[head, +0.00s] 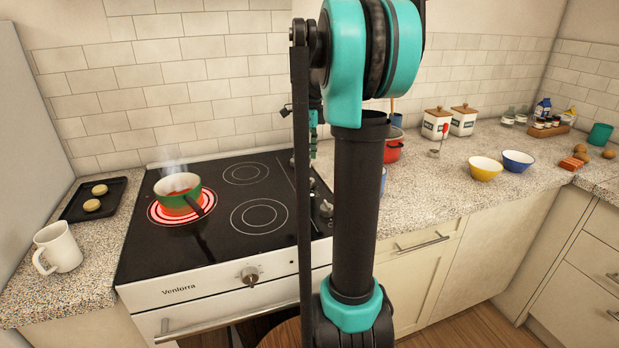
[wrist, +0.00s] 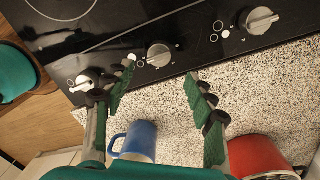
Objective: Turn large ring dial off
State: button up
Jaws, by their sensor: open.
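The black cooktop (head: 215,225) has a glowing red front-left ring (head: 158,218) with a steaming green pot (head: 178,193) of red food on it. Dials line its right side, mostly hidden by my arm in the head view; one shows there (head: 326,208). The wrist view shows a silver far dial (wrist: 262,20), a middle dial (wrist: 158,56) and a near-left dial (wrist: 86,83). Which one serves the large ring I cannot tell. My gripper (wrist: 160,74) is open and empty, its fingertips spread just short of the middle dial. Contact is not visible.
A blue mug (wrist: 136,142) and a red pot (wrist: 258,158) stand on the speckled counter (wrist: 185,120) near the gripper. A front knob (head: 250,276) sits on the oven panel. Yellow (head: 485,169) and blue bowls (head: 517,161) stand right. A white mug (head: 58,248) stands left.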

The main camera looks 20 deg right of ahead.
aim_at(309, 182)
jog(key=f, duration=0.7)
jog(key=shift+s+a+f, duration=0.15)
jog(key=shift+s+f, duration=0.1)
jog(key=shift+f, duration=0.1)
jog(key=c, duration=1.2)
